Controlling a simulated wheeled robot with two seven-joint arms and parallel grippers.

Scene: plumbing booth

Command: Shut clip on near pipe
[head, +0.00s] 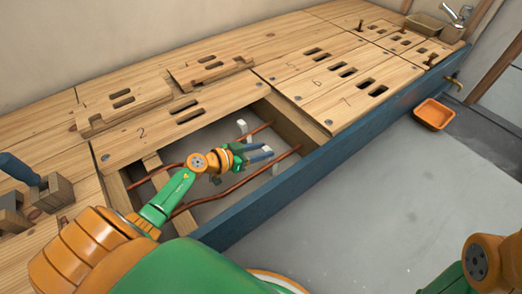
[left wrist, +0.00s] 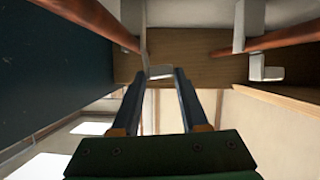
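The near pipe (head: 232,190) is a copper tube along the front of the open floor bay; it also shows at the upper left of the left wrist view (left wrist: 95,20). Its white clip (head: 267,148) has a light jaw end (left wrist: 160,72) visible between my left fingertips. The clip appears open, its jaws apart around the pipe. My left gripper (head: 266,154) is open, one dark finger on each side of that clip end; contact cannot be told. The far pipe (head: 255,131) has another white clip (head: 242,125), whose parts stand apart in the wrist view (left wrist: 265,72). My right gripper is out of view.
A blue front beam (head: 270,195) edges the bay, close beside the near pipe. Slotted wooden panels (head: 340,85) surround the opening. Wooden blocks and a blue-handled tool (head: 20,170) lie at left. An orange tray (head: 433,114) sits on the grey floor at right.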

